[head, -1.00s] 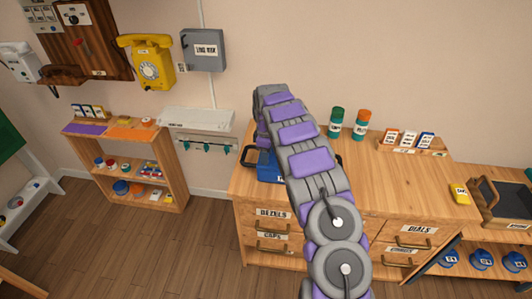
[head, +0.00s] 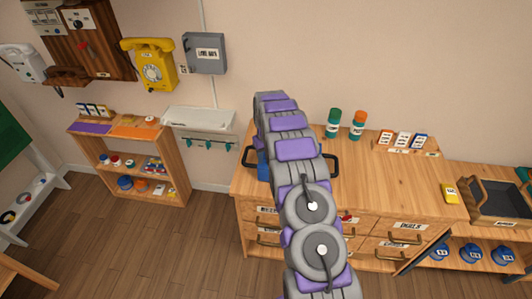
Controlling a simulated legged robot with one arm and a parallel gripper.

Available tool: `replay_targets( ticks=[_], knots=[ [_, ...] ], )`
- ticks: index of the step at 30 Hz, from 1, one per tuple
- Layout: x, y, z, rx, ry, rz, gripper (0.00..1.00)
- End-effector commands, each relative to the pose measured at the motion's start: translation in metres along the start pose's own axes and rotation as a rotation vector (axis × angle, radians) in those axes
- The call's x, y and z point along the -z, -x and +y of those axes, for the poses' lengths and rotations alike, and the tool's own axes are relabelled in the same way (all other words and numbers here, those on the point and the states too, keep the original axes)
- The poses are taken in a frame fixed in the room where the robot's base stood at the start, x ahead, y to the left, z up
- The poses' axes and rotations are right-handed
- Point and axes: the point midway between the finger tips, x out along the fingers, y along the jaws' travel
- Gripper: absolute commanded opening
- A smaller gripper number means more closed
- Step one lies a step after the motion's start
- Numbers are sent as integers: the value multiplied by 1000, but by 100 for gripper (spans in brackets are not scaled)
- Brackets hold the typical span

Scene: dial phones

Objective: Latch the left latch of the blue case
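The blue case (head: 262,166) sits on the wooden cabinet top, mostly hidden behind my arm.
The wooden cabinet (head: 390,185) has drawers with handles in front. A card rack (head: 405,143) and a dark tray (head: 498,202) are at right. The cabinet top right of the case is mostly clear.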

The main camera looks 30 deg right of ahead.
Motion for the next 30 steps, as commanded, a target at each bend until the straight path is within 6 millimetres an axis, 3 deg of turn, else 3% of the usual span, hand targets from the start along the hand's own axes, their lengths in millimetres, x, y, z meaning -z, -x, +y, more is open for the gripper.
replay_targets(
  ticks=[15, 30],
  knots=[
    [-1, 2, 0, 0, -431, -3, 14],
    [0, 0, 0, 0, -588, 0, 14]
  ],
)
